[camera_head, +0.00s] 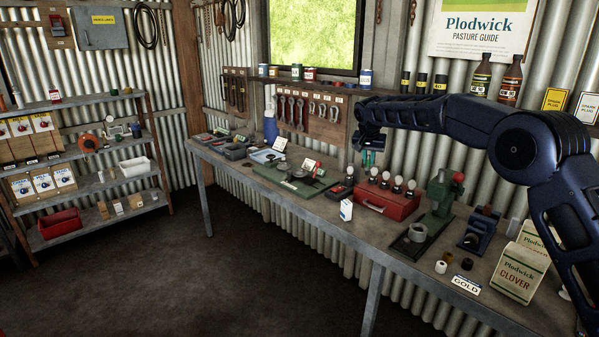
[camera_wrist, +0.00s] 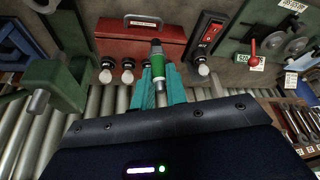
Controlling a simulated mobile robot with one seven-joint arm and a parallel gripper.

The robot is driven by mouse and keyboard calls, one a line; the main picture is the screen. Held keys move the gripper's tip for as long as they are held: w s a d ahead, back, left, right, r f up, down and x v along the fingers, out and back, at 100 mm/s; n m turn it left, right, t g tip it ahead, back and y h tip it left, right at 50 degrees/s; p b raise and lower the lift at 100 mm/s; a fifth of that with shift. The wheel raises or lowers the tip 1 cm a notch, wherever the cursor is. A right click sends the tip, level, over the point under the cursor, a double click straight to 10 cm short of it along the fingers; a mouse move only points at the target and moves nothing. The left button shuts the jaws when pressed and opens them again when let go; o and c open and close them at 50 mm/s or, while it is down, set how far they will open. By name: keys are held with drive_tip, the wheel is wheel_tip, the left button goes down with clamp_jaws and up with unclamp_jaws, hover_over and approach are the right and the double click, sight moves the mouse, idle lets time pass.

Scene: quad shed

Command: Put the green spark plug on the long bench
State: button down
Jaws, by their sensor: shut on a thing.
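The green spark plug (camera_wrist: 157,66) is upright between the two teal fingers of my gripper (camera_wrist: 158,90) in the wrist view, with its dark end pointing away from the wrist. My gripper also shows in the head view (camera_head: 371,150), shut and raised above the long bench (camera_head: 372,238), in front of the wall. The plug is too small to make out clearly in the head view. The bench runs along the wall from the back left to the front right.
Below my gripper are a red toolbox (camera_head: 387,203) and several bulbs (camera_head: 385,179). A green press (camera_head: 441,195), a blue vise (camera_head: 479,228) and Plodwick cartons (camera_head: 518,272) crowd the right.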

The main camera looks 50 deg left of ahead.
wheel_tip(320, 180, down, 20)
idle(0.8)
drive_tip(key=shift+f, duration=0.15)
drive_tip(key=c, duration=1.4)
unclamp_jaws()
drive_tip(key=v, duration=1.2)
drive_tip(key=shift+s, duration=0.1)
